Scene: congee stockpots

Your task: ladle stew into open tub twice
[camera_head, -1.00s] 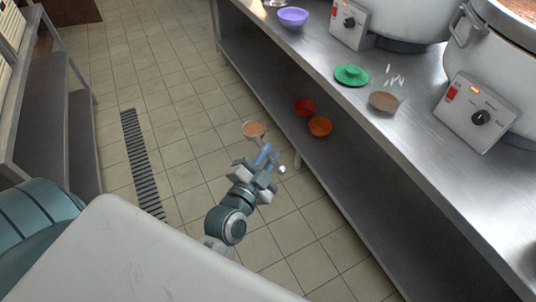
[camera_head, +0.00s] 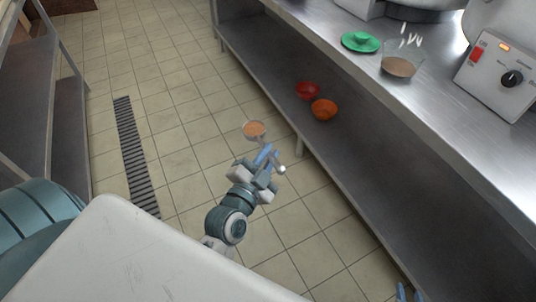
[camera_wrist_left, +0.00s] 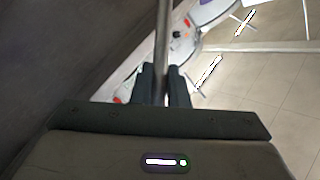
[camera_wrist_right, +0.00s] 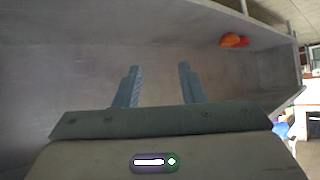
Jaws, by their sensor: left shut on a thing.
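My left gripper (camera_head: 265,163) is shut on the ladle, out over the floor in front of the counter. The ladle's bowl (camera_head: 254,130) looks filled with orange-brown stew. Its handle (camera_wrist_left: 162,35) runs between the fingers in the left wrist view. A clear tub (camera_head: 403,65) stands open on the counter with brown stew in its bottom; white strokes show at its rim. A green lid (camera_head: 360,42) lies beside it. My right gripper (camera_wrist_right: 158,88) is open and empty in the right wrist view; its blue tips (camera_head: 409,293) show at the head view's bottom edge.
The steel counter (camera_head: 455,115) runs along the right, with a cooker (camera_head: 500,75) and its control box at the back. A red bowl (camera_head: 307,90) and an orange bowl (camera_head: 323,109) are on the lower shelf. A rack (camera_head: 40,100) stands left. The tiled floor between is clear.

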